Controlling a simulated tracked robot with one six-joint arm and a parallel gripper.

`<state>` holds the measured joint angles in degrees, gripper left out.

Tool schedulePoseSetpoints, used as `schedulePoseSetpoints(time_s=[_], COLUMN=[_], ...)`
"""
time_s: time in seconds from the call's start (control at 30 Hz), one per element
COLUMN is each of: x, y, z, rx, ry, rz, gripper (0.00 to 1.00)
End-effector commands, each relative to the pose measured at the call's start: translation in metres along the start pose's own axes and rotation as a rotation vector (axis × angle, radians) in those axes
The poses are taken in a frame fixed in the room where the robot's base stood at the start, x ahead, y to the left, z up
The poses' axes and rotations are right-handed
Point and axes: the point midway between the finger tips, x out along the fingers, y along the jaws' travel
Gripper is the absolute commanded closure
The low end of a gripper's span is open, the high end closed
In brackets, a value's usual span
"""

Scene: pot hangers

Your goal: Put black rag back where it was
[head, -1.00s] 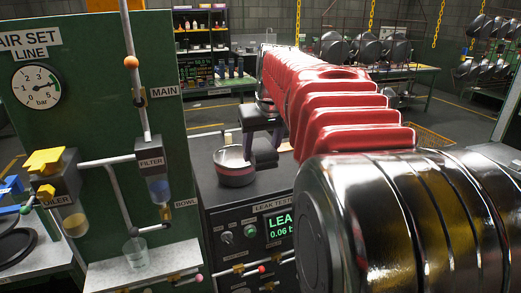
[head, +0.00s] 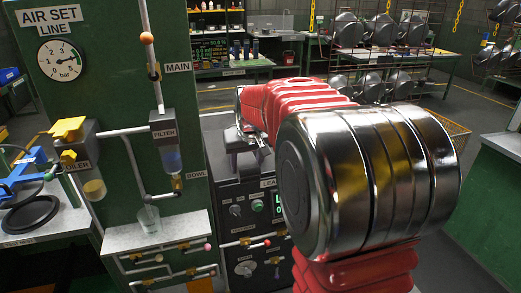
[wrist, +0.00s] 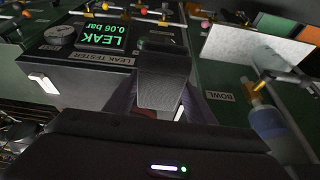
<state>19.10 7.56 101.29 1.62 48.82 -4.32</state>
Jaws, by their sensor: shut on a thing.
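My gripper (head: 240,150) is over the top of the leak tester (head: 235,200), to the right of the green air set panel. In the wrist view my gripper (wrist: 160,95) is shut on a dark grey, fine-textured piece (wrist: 160,90) that looks like the black rag. The piece sits between the two jaws, in front of the leak tester's face.
The air set panel (head: 110,110) carries a gauge, a yellow-capped oiler, a filter (head: 165,140) and a clear cup (head: 148,218) on a shelf. Another bench (head: 495,200) stands at the right. A rack of dark pots (head: 375,40) is at the back. Open floor lies between.

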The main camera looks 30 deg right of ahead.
Motion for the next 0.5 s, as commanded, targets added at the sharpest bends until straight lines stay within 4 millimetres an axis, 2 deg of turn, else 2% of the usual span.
schedulePoseSetpoints(time_s=[0.17, 0.3, 0.5], x=[0.052, 0.089, 0.124], y=[-0.052, -0.098, -0.156], z=[0.022, 0.049, 0.092], rx=[-0.057, -0.120, -0.210], ry=[-0.006, -0.004, -0.002], rz=[-0.024, -0.050, -0.088], gripper=[0.79, 0.79, 0.79])
